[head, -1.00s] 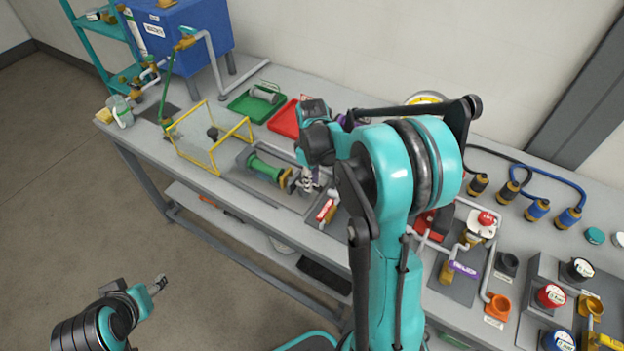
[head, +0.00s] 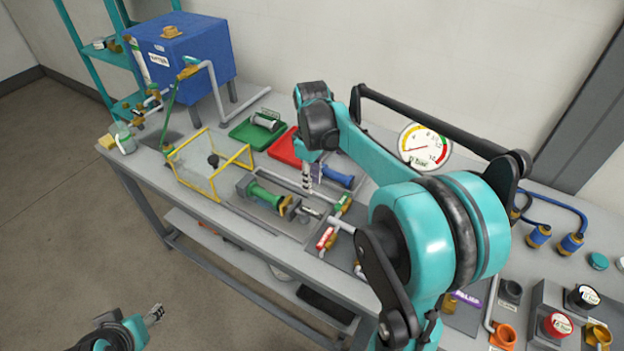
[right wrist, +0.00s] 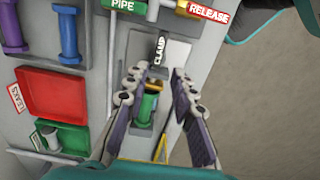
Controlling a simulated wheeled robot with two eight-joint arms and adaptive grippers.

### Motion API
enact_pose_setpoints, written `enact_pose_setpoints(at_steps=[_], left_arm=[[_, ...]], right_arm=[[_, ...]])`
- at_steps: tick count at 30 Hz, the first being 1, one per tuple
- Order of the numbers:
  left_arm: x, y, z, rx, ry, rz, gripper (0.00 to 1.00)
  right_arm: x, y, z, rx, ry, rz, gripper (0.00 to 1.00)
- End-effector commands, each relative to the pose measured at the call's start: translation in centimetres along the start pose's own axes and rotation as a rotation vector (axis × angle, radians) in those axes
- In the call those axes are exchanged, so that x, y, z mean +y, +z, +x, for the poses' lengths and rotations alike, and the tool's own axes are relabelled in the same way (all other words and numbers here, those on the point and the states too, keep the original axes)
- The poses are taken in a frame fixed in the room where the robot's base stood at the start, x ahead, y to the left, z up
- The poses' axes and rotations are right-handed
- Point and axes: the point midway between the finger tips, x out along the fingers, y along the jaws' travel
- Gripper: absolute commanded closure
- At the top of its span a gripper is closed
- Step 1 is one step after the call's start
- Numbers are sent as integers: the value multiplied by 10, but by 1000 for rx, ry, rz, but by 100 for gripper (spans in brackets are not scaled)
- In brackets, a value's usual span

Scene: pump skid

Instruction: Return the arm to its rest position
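My right gripper (head: 307,183) hangs over the bench in the head view, with my teal arm reaching in from the lower right. In the right wrist view its two fingers (right wrist: 158,75) are spread apart with nothing held between them. Beyond them lies a green spool-shaped pipe piece (right wrist: 148,108) in a grey holder by a label reading CLAMP. That green piece also shows in the head view (head: 265,194), left of and below the gripper. My left gripper (head: 155,314) is low at the left over the floor, apart from the bench; its finger opening is too small to judge.
Near my right gripper are a red tray (head: 286,152), a blue pipe piece (head: 335,176) and a red-handled valve (head: 326,238). A yellow-framed clear guard (head: 212,165) and a blue tank (head: 180,58) stand further left. A gauge (head: 425,146) is behind my arm. Floor at left is clear.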

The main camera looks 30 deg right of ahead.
Motion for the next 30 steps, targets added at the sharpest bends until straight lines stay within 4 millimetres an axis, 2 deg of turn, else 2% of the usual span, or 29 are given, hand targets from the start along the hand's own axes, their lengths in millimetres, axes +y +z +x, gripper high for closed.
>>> enact_pose_setpoints(at_steps=[11,14,17,23,30], left_arm=[[0,0,0,0,0,0,48],[0,0,0,0,0,0,48],[0,0,0,0,0,0,48],[0,1,1,0,0,0,48],[0,2,2,0,0,0,48]], right_arm=[[-1,0,0,1,1,1,75],[-8,2,-3,14,14,15,75],[-28,8,-10,55,48,59,75],[-88,29,-19,214,138,216,75],[-149,59,-4,443,183,405,75]])
